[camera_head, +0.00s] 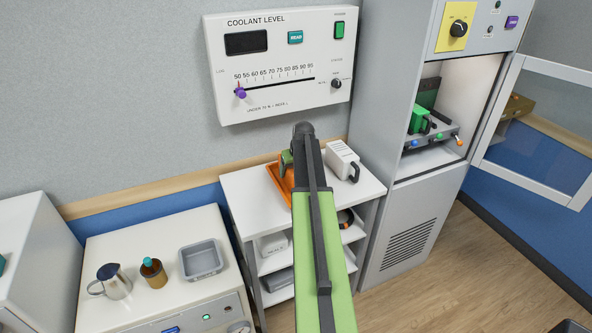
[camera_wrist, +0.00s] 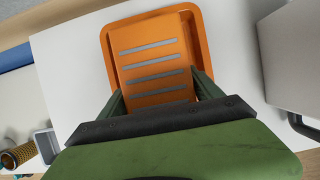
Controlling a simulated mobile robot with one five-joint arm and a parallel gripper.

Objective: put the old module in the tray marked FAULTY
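An orange module (camera_wrist: 152,66) with several grey slots shows in the wrist view, over or inside an orange tray (camera_wrist: 202,36). The tray also shows in the head view (camera_head: 274,176), on the top of a white shelf unit, partly hidden by my arm. My gripper (camera_wrist: 158,82) has one finger against each side of the module and looks shut on it. I cannot tell whether the module touches the tray floor. No marking on the tray is readable. In the head view my arm hides most of the module.
A white box with a black handle (camera_head: 342,160) stands right of the tray. A green module (camera_head: 419,119) sits in the open cabinet, its glass door (camera_head: 545,120) swung out to the right. A jug (camera_head: 113,281), brown bottle (camera_head: 153,272) and grey tray (camera_head: 201,262) stand left.

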